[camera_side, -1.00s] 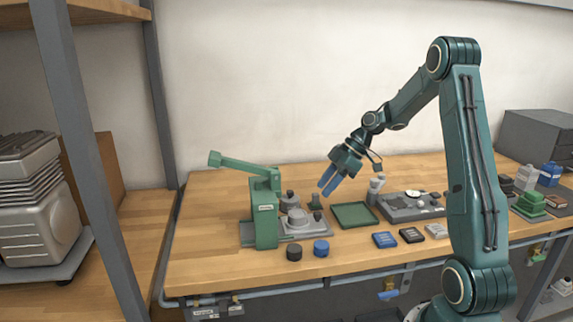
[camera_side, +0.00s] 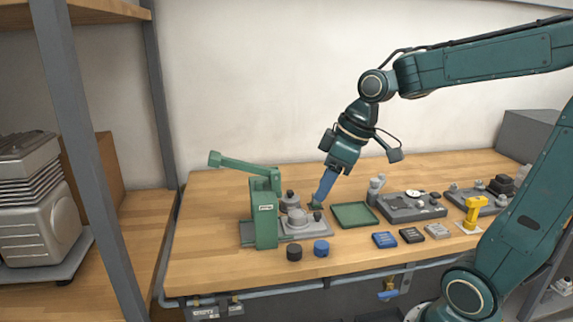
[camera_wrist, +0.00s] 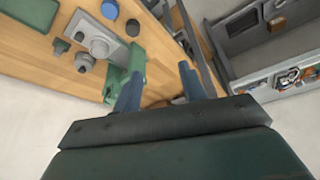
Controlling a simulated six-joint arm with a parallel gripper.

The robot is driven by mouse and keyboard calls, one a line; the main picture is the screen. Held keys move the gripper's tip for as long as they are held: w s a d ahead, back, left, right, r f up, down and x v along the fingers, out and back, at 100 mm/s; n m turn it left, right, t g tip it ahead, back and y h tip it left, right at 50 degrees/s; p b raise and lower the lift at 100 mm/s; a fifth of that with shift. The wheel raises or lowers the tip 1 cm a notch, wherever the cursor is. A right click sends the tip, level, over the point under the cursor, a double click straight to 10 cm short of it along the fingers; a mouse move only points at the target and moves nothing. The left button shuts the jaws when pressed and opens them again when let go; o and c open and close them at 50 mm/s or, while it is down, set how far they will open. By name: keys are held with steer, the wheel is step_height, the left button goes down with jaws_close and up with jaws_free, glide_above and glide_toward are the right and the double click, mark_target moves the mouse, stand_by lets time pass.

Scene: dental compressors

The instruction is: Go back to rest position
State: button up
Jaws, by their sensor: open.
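My gripper (camera_side: 322,190) is in the side view, over the bench just right of the green lever press (camera_side: 265,213). Its blue fingers point down and slightly left, and they overlap from this side. In the wrist view my gripper (camera_wrist: 158,88) shows two blue fingers spread apart with nothing held between them. The fingertips appear close to a small dark green piece by the grey fixture (camera_side: 318,230) in the side view. I cannot tell whether they touch it.
A green tray (camera_side: 355,215) lies right of my gripper, with a grey fixture plate (camera_side: 410,207) beyond. A black cylinder (camera_side: 294,253) and a blue cylinder (camera_side: 321,248) stand in front. A yellow tool-like object (camera_side: 473,211) stands farther right. Air above the bench is clear.

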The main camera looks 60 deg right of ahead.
steer(key=s+a+m+t+h, duration=0.1)
steer(key=s+a+m, duration=0.2)
steer(key=s, duration=0.8)
steer(key=shift+a+r+m, duration=0.25)
steer(key=shift+a+m, duration=0.05)
steer(key=shift+a, duration=0.2)
steer(key=shift+s, duration=0.1)
